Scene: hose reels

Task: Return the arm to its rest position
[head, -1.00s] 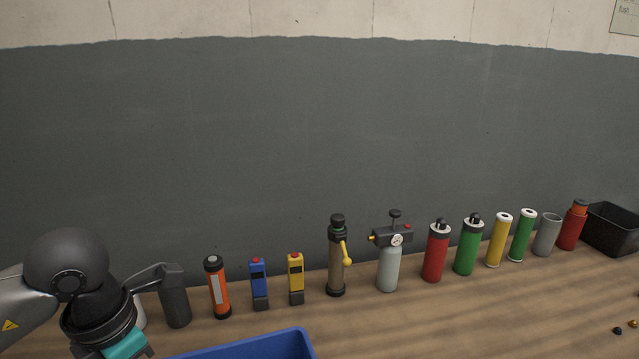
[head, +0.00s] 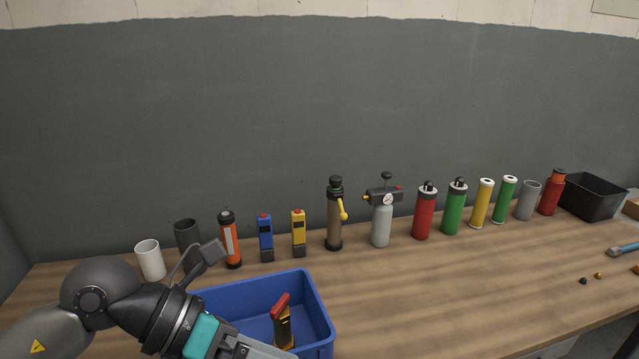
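My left arm comes in from the lower left, with a dark grey wrist and a teal band (head: 201,336). My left gripper (head: 248,349) shows only its grey body at the bottom edge, over the near side of the blue bin (head: 322,303). Its fingertips are out of frame, so I cannot see whether it is open or shut. A gold-and-black item with a red top (head: 283,322) stands tilted inside the bin, just right of the gripper body. I cannot tell whether they touch. My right arm and gripper are not in view.
A row of items lines the back of the wooden table (head: 440,290), from a white cup (head: 150,260) past a pump with a yellow handle (head: 334,215) to a red bottle (head: 552,193). A black bin (head: 594,197) stands far right. The table's middle is clear.

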